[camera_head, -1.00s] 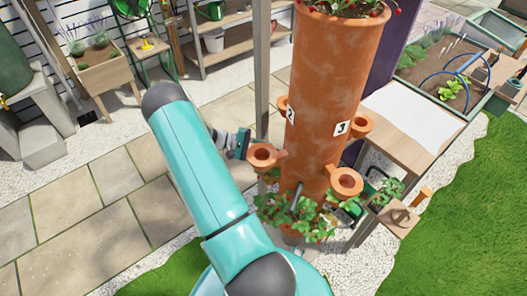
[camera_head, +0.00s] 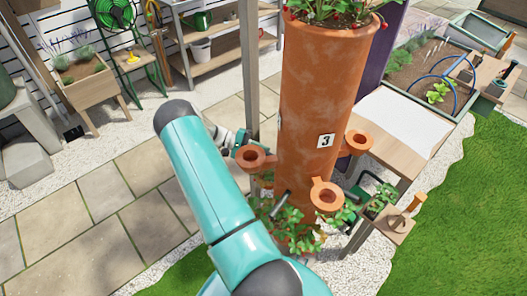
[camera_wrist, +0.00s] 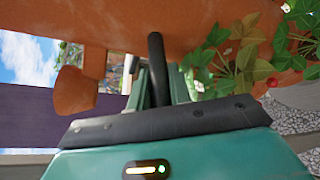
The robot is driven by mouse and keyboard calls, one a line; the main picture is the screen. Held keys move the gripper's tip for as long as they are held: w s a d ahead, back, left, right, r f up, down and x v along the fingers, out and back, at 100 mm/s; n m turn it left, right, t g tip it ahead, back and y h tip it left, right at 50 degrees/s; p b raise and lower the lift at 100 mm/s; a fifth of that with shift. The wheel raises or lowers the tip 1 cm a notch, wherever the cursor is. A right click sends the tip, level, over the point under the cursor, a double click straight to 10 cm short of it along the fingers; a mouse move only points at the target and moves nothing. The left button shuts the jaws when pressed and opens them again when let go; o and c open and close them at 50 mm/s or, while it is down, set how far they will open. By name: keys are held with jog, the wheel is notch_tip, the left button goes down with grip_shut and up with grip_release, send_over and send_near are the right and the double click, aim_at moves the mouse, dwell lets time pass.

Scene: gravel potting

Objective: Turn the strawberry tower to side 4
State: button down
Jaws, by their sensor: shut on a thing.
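The strawberry tower (camera_head: 318,100) is a tall terracotta cylinder with cup-shaped pockets. A label "3" (camera_head: 325,141) faces me, slightly right of the tower's middle; no other label shows. One pocket (camera_head: 327,195) sticks out at the front, one (camera_head: 250,158) at the left and one (camera_head: 358,140) at the right. A dark rod (camera_head: 281,203) sticks out low at the front. My gripper (camera_head: 242,143) is at the tower's left side, partly hidden by the arm and left pocket. In the wrist view its jaws (camera_wrist: 157,85) are shut on a black handle (camera_wrist: 155,55) below the terracotta wall.
Strawberry leaves (camera_wrist: 235,55) hang close to the jaws at right in the wrist view. A wooden post (camera_head: 249,70) stands just behind the tower on the left. A wooden table (camera_head: 395,125) is close behind on the right. Paving (camera_head: 100,220) is clear at left.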

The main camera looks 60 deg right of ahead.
jog(key=shift+w, duration=0.1)
jog(key=c, duration=1.3)
grip_release()
jog(key=v, duration=1.3)
jog(key=shift+w+a+r, duration=0.15)
jog(key=shift+w+r, duration=0.05)
jog(key=shift+w, duration=0.05)
